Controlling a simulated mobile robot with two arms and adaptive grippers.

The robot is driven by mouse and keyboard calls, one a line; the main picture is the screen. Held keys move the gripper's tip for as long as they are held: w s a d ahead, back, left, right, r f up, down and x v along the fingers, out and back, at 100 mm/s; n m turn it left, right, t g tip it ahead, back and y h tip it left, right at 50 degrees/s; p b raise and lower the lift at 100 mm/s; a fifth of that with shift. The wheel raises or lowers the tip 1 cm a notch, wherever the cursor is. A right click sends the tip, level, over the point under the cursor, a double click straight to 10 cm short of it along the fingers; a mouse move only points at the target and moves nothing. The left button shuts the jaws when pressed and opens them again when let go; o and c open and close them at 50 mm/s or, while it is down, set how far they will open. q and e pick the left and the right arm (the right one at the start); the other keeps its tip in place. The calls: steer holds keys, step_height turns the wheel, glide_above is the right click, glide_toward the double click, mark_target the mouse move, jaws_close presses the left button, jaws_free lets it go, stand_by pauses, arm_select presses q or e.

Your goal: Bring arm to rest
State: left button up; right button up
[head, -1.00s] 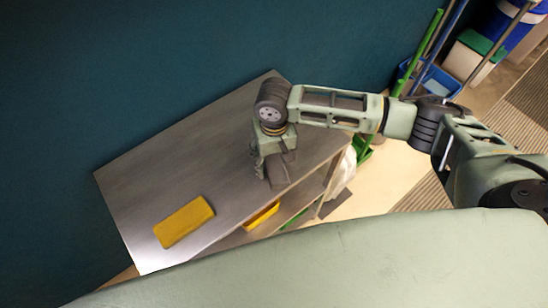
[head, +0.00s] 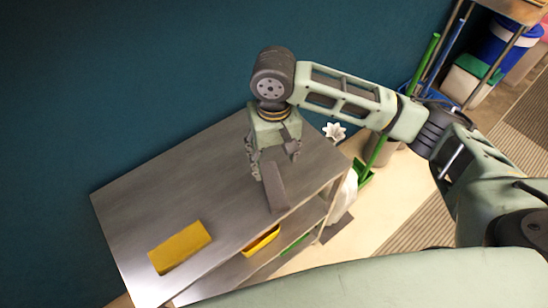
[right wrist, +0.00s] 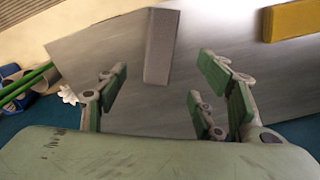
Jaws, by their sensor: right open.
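My right gripper (head: 273,160) is over the grey metal table (head: 130,200) in the head view, pointing down with its fingers spread. In the right wrist view my right gripper (right wrist: 165,92) shows its fingers apart with nothing between them. A grey block (head: 275,190) is on the table just below the fingers. The block also shows in the right wrist view (right wrist: 160,45), beyond the fingertips and apart from them. My left gripper is not in view.
A yellow block (head: 180,247) lies near the table's front left. A yellow container (head: 262,241) is on the shelf below. Green-handled tools (head: 424,62) and bins (head: 468,80) stand at the right. A teal wall (head: 130,70) runs behind the table.

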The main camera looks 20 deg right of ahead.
steer(key=s+a+f+n+t+y, duration=0.2)
steer(key=s+a+f+n+y, duration=0.2)
steer(key=s+a+f, duration=0.35)
steer(key=s+d+f+m+t+h, duration=0.1)
steer(key=s+d+f+h, duration=0.15)
steer(key=s+d, duration=0.4)
steer(key=s+d+f+h, duration=0.1)
steer(key=s+d+f, duration=0.25)
steer(key=d, duration=0.55)
step_height(320, 180, down, 25)
steer(key=s, duration=0.3)
steer(key=s+d+f+g, duration=0.2)
steer(key=s+f, duration=1.4)
steer(key=shift+s+d+b, duration=0.15)
steer(key=shift+s+b, duration=0.05)
steer(key=shift+b, duration=0.15)
